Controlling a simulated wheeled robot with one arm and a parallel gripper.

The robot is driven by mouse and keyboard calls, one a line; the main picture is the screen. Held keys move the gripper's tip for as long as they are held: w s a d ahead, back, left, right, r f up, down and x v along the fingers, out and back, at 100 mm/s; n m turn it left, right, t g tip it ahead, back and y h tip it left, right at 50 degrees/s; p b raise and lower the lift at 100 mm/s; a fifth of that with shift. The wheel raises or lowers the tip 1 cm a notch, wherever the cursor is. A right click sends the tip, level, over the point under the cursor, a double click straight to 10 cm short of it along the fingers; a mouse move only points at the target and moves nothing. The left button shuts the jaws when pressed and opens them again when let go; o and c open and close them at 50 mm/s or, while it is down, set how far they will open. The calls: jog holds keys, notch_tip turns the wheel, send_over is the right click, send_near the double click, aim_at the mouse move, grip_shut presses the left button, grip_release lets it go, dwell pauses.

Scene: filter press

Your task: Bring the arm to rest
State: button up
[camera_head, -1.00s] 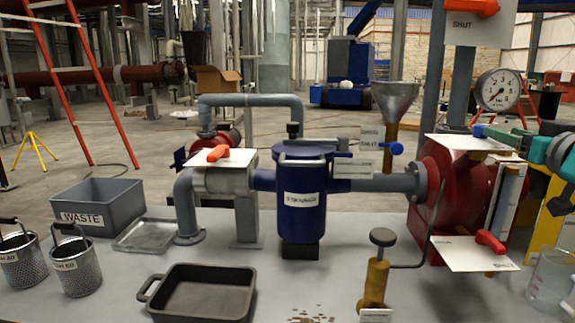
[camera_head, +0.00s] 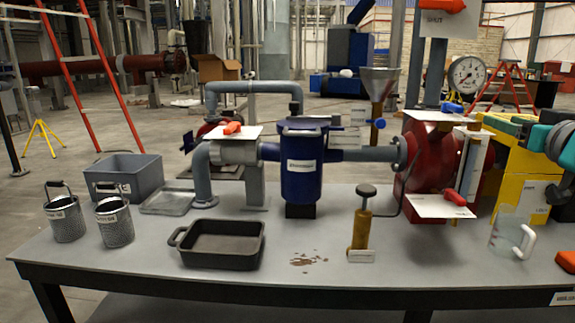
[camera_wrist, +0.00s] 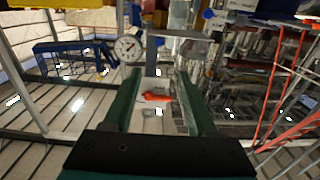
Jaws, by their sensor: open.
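My gripper (camera_wrist: 158,78) is open and empty in the wrist view, with its two green fingers apart. Between and beyond them show a red-orange handle on a white plate and a round gauge (camera_wrist: 128,47). In the head view, teal and dark parts of my arm (camera_head: 562,150) reach in from the right edge, at the right end of the bench near the red pump housing (camera_head: 420,165). Most of the arm is outside that view.
The bench (camera_head: 330,262) holds a blue filter housing (camera_head: 301,170), a black pan (camera_head: 221,245), two mesh baskets (camera_head: 114,221), a grey waste bin (camera_head: 125,178), a brass hand pump (camera_head: 361,228) and a clear jug (camera_head: 508,232). An orange ladder (camera_head: 88,80) stands behind left.

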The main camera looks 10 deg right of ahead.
jog(key=w+a+f+n+g+y, duration=0.2)
jog(key=a+f, duration=0.2)
jog(key=a, duration=0.4)
jog(key=w+a+f+n+g+y, duration=0.15)
jog(key=a+f, duration=0.25)
jog(key=a, duration=0.4)
jog(key=s+a+f+g+y, duration=0.25)
jog(key=a+f+g, duration=0.25)
jog(key=a+f, duration=0.65)
jog(key=s+a+f+g, duration=0.2)
jog(key=s+f+g, duration=0.1)
jog(key=s+f, duration=0.3)
jog(key=s+a+f+g+h, duration=0.1)
jog(key=s+a+f+g, duration=0.1)
jog(key=s+f+g, duration=0.2)
jog(key=s+a+f+m+g+h, duration=0.1)
jog(key=s+f+g, duration=0.3)
jog(key=s+f, duration=0.6)
jog(key=s+a, duration=0.1)
jog(key=s, duration=0.3)
jog(key=shift+s+a+f, duration=0.25)
jog(key=shift+s+a, duration=0.1)
jog(key=shift+a, duration=0.05)
